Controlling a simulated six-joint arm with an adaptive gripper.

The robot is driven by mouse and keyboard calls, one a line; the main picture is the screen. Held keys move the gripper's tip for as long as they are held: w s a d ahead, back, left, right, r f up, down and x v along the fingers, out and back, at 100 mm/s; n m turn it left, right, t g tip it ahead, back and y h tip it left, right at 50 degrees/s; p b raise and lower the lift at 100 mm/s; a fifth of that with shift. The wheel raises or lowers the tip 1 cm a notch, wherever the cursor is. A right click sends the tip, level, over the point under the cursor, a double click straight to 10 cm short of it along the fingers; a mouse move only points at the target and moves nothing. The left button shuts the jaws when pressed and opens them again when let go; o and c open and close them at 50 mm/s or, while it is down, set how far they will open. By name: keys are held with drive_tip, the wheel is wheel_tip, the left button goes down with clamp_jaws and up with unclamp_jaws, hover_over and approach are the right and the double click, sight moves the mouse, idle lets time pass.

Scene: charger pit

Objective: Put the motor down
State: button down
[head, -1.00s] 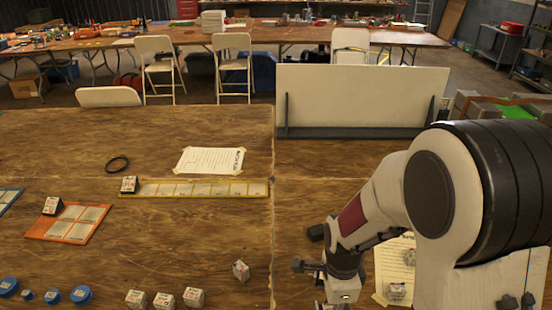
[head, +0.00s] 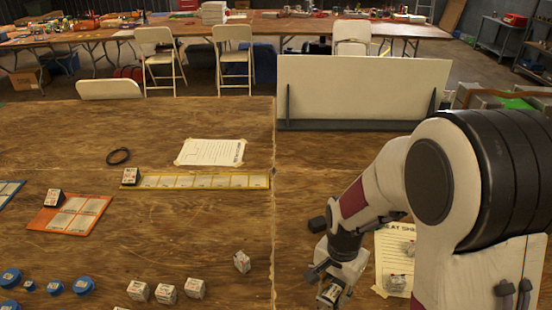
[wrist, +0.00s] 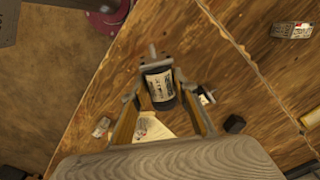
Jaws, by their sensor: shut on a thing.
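The motor (wrist: 160,88) is a small dark cylinder with a white label and a thin metal shaft at one end. In the wrist view it sits between the two fingers of my gripper (wrist: 161,79), which is shut on it. The table (wrist: 225,65) shows beyond it; I cannot tell whether the motor touches the wood. In the head view my gripper (head: 338,280) is at the lower middle right, left of a taped paper sheet, with the motor (head: 330,294) partly visible at its end.
White labelled cubes (head: 166,292) and blue round caps (head: 83,286) lie at the front left. A yellow strip tray (head: 225,182) and an orange tray (head: 70,214) lie behind them. The taped sheet (head: 388,262) carries small items. Bare wood lies left of my gripper.

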drive_tip(key=n, duration=0.2)
drive_tip(key=w+n, duration=0.1)
drive_tip(key=shift+d+r, duration=0.15)
drive_tip(key=shift+d, duration=0.1)
drive_tip(key=n, duration=0.1)
drive_tip(key=w+n, duration=0.1)
drive_tip(key=n, duration=0.1)
drive_tip(key=shift+d+r, duration=0.1)
drive_tip(key=shift+d, duration=0.25)
drive_tip(key=shift+w+d+n, duration=0.45)
drive_tip(key=shift+w+n, duration=0.15)
drive_tip(key=shift+n, duration=0.4)
drive_tip(key=shift+w+d, duration=0.45)
drive_tip(key=shift+d, duration=0.4)
